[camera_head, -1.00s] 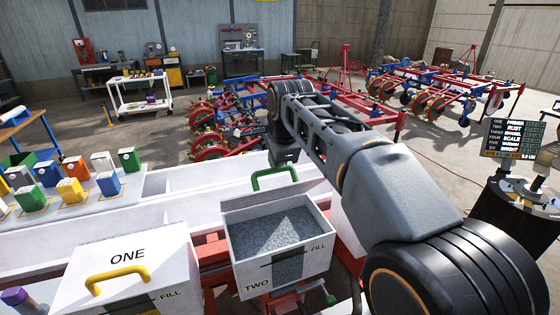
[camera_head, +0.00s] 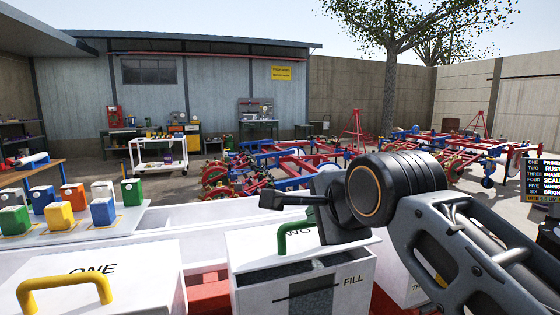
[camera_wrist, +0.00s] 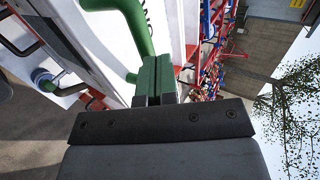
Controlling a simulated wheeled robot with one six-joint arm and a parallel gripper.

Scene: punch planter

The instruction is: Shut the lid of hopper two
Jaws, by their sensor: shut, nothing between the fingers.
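Hopper two (camera_head: 338,294) is a white box with a FILL mark on its front, at bottom centre in the head view. Its white lid (camera_head: 258,247) is lowered over the box but ajar, with a dark gap along the front edge. A green handle (camera_head: 282,240) stands on the lid; it also shows close up in the wrist view (camera_wrist: 141,27). My gripper (camera_head: 266,200) is shut and empty, just above the handle in the head view. In the wrist view its fingertips (camera_wrist: 154,70) are together beside the handle; whether they touch it is unclear.
Hopper one (camera_head: 110,285), with a shut lid and yellow handle, stands to the left. Several coloured containers (camera_head: 60,217) sit on a pale bench behind it. Another white hopper (camera_head: 400,284) is partly hidden by my arm at right. Open air lies above the lids.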

